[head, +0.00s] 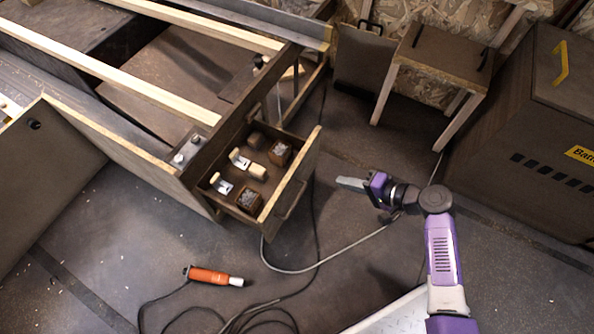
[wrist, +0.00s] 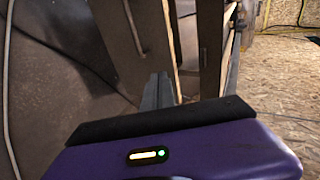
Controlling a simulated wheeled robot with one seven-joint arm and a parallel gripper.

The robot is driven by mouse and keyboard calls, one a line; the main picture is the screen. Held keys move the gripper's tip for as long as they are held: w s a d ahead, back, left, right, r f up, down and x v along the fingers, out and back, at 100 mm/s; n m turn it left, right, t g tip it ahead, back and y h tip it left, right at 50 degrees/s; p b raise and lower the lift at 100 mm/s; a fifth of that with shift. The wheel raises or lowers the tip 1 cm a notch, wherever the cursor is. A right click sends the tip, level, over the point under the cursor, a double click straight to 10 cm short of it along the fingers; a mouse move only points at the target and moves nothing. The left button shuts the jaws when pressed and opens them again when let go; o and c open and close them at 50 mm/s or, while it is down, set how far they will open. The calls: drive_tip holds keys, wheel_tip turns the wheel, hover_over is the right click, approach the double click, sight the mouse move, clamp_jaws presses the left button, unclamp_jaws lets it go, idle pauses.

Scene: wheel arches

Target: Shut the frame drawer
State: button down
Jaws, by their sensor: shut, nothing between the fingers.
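The frame drawer (head: 289,183) is pulled out from the end of the wooden frame (head: 185,172), with its handle (head: 294,198) on the outer front face. Small boxes and pale items lie inside it. My gripper (head: 342,182) is shut and empty, a short way right of the drawer front and apart from it in the head view. In the wrist view my gripper's fingers (wrist: 159,90) point toward a wooden panel with a bar-like handle (wrist: 134,27), which looks like the drawer front. Whether the fingertips touch anything there is unclear.
An orange tool (head: 213,276) with a cord lies on the floor below the drawer. Cables cross the floor under my arm. A wooden stool (head: 440,62) and a dark cabinet (head: 520,130) stand at the right. Open floor lies between the drawer and cabinet.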

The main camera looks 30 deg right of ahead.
drive_tip(key=a+y, duration=0.1)
drive_tip(key=a, duration=0.1)
drive_tip(key=b, duration=0.4)
approach(293, 175)
wheel_tip(293, 175, down, 3)
drive_tip(key=w, duration=0.1)
drive_tip(key=w+a+b, duration=0.1)
drive_tip(key=w+a, duration=0.1)
drive_tip(key=w, duration=0.1)
drive_tip(key=shift+a+r, duration=0.15)
drive_tip(key=shift+a, duration=0.25)
drive_tip(key=shift+w+a, duration=0.25)
drive_tip(key=shift+w, duration=0.05)
drive_tip(key=shift+r, duration=0.1)
drive_tip(key=w+a+b, duration=0.3)
drive_tip(key=w+a, duration=0.8)
drive_tip(key=w, duration=0.5)
drive_tip(key=shift+a, duration=0.3)
drive_tip(key=shift+s, duration=0.15)
